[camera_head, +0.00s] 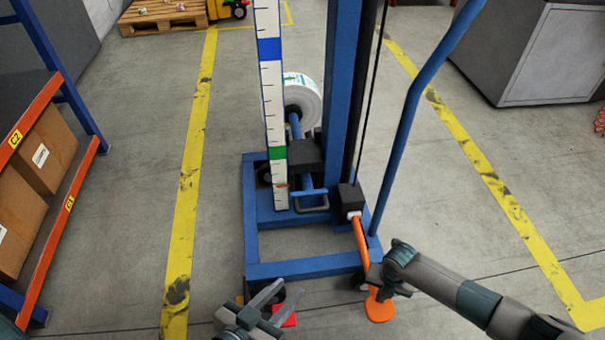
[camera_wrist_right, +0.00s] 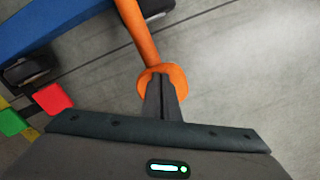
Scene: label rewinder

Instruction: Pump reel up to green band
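The white reel (camera_head: 303,101) sits on a blue spindle beside the stand's mast. A white scale (camera_head: 272,100) carries a blue band high up and a green band (camera_head: 277,152) lower down. A small orange-red pointer (camera_head: 281,186) lies below the green band. An orange pump lever (camera_head: 361,243) slopes down to a flat orange pad (camera_head: 380,309). My right gripper (camera_head: 376,282) is at the lever's lower end; in the right wrist view its fingers (camera_wrist_right: 162,80) look shut together, overlapping the pad. Contact is unclear. My left gripper (camera_head: 283,292) is open and empty near the stand's front.
The blue stand's base frame (camera_head: 305,267) lies ahead, with a red pedal (camera_head: 288,318) at its front, partly behind my left gripper. A green pedal (camera_wrist_right: 12,122) shows in the right wrist view. Shelves with boxes (camera_head: 48,148) stand left, a grey cabinet (camera_head: 545,50) right.

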